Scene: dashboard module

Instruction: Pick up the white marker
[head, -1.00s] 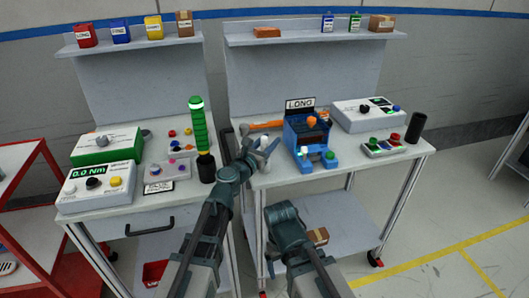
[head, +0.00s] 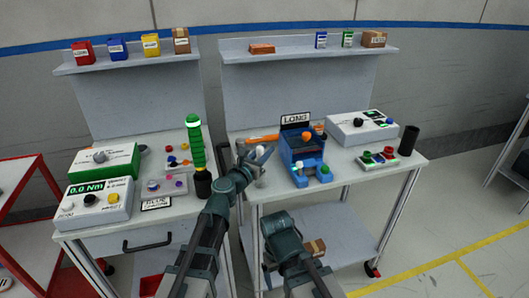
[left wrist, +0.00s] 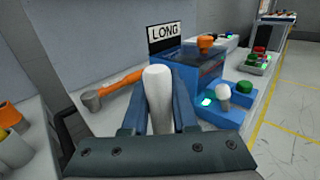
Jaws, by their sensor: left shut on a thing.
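The white marker (left wrist: 158,90) is a thick white rod standing between the two fingers of my left gripper in the left wrist view. My left gripper (head: 262,154) is shut on it, at the left front part of the right bench, left of the blue device. The marker's lower part is hidden by the gripper body in the wrist view. In the head view the marker is too small to make out clearly. My right arm is low in front of the right bench, and its fingertips do not show.
The blue device (head: 300,158) with a LONG sign (head: 296,120) stands close right of my left gripper. An orange-handled tool (left wrist: 125,82) lies just behind the gripper. A green-banded signal column (head: 196,150) stands on the left bench (head: 125,228). A gap separates the benches.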

